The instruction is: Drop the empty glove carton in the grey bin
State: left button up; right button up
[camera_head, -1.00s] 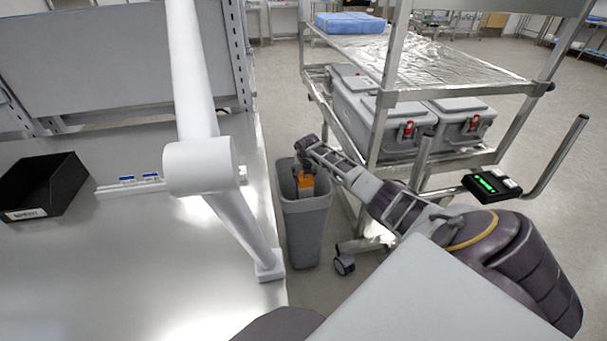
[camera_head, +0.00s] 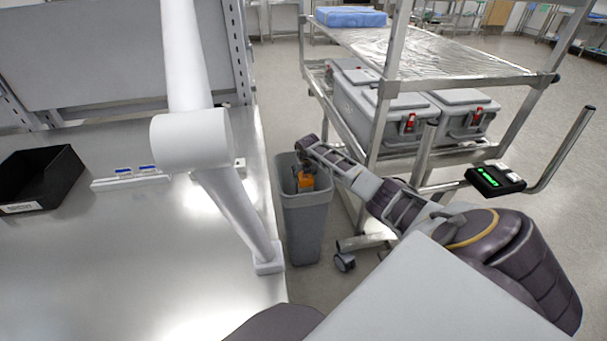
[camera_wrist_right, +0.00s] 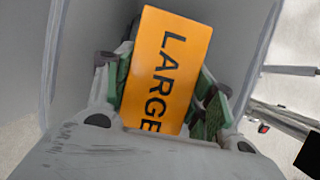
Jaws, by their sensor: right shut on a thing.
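The glove carton is orange with the word LARGE on it, and it fills the middle of the right wrist view (camera_wrist_right: 168,68). My right gripper (camera_wrist_right: 168,95) is shut on it, with green finger pads on both sides. In the head view the carton (camera_head: 306,181) shows only as a small orange patch within the mouth of the grey bin (camera_head: 305,222). My right gripper (camera_head: 304,170) is over the bin's opening there, pointing down. The bin's grey walls surround the carton in the wrist view. The carton's lower end is hidden. My left gripper is not in view.
A steel cart (camera_head: 372,150) with grey lidded cases (camera_head: 400,115) stands right behind the bin, one caster (camera_head: 344,262) close to it. A steel bench (camera_head: 120,250) with a black tray (camera_head: 40,180) lies to the left. A white pole stands at the bench's edge.

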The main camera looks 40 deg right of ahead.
jog(key=o, duration=0.8)
jog(key=shift+o, duration=1.3)
jog(key=shift+r, duration=0.2)
jog(key=shift+r+p, duration=0.85)
jog(key=shift+p, duration=0.05)
notch_tip(320, 180, up, 26)
jog(key=n+p, duration=0.1)
jog(key=p, duration=1.7)
jog(key=shift+n+y+p, duration=0.3)
jog(key=shift+p, duration=0.05)
